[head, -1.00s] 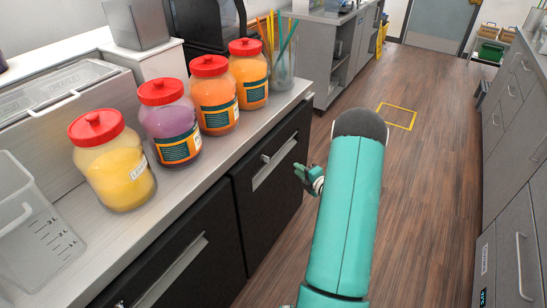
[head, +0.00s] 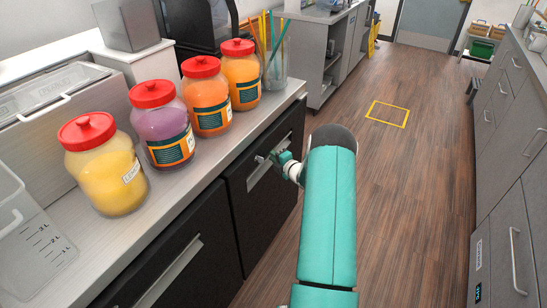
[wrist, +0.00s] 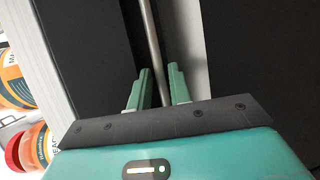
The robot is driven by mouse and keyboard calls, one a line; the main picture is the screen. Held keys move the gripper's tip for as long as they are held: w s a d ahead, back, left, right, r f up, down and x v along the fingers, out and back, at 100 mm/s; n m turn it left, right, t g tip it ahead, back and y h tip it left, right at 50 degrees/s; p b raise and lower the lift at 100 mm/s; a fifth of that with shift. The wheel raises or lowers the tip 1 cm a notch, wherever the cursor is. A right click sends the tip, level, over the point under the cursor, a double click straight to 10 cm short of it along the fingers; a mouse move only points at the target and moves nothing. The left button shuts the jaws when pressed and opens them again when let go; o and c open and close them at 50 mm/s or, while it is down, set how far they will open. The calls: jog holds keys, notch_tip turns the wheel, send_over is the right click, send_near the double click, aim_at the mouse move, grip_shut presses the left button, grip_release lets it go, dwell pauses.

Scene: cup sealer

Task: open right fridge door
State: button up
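The right fridge door (head: 240,212) is a black panel under the counter. It looks closed. Its silver handle (head: 259,174) is set in a pale recess near the top. In the head view my gripper (head: 273,157) is at the handle, partly hidden by my wrist. In the wrist view, the handle bar (wrist: 150,35) runs between the two green fingers of my gripper (wrist: 161,88). The fingers are apart, one on each side of the bar, and do not look clamped on it. The left fridge door (head: 190,255) also looks closed.
Several red-lidded jars (head: 240,82) and a cup of straws (head: 274,68) stand on the counter (head: 205,155) above the doors. The wooden floor (head: 400,200) to the right is clear. Grey cabinets (head: 510,215) line the far right side.

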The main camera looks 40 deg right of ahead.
grip_shut()
jog(key=shift+s+d, duration=0.1)
jog(key=shift+s, duration=0.05)
